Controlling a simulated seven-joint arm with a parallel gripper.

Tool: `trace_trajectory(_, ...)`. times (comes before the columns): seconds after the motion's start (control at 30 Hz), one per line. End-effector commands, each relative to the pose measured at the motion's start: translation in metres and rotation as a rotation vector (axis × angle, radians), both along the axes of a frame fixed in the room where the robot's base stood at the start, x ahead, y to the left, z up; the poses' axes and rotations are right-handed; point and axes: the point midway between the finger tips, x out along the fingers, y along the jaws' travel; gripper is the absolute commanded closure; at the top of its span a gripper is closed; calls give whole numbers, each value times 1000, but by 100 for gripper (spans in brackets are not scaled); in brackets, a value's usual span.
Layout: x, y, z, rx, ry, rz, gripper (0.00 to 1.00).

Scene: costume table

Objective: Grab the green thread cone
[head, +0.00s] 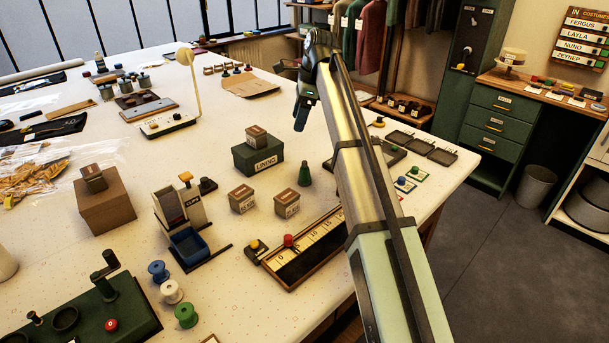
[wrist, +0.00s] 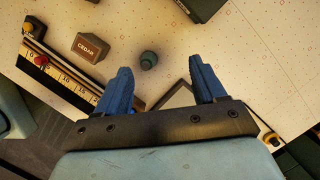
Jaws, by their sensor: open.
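The green thread cone (head: 305,173) stands upright on the white table, right of the green LINING box and behind the small CEDAR boxes. In the wrist view the cone (wrist: 148,60) shows from above, ahead of my gripper and between the lines of its two fingers. My gripper (head: 302,112) is in the air above the table, behind and above the cone in the head view. In the wrist view my gripper (wrist: 165,82) has its blue fingers spread wide apart with nothing between them. It does not touch the cone.
The green LINING box (head: 258,155) and small CEDAR boxes (head: 287,203) stand near the cone; one CEDAR box (wrist: 90,47) shows in the wrist view. A ruler tray (head: 303,248) with a red knob lies in front. Dark trays (head: 420,146) lie along the right table edge.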

Motion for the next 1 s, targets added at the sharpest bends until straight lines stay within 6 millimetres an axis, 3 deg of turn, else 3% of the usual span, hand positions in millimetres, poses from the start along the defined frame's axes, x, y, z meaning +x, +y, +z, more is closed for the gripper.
trace_trajectory(0.03,-20,-9,-8,-18,0,-25,30)
trace_trajectory(0.2,-45,-27,-23,-89,7,-138,30)
trace_trajectory(0.53,-42,-31,-33,-120,31,-276,30)
trace_trajectory(1.0,-40,-21,-101,-119,30,-275,30)
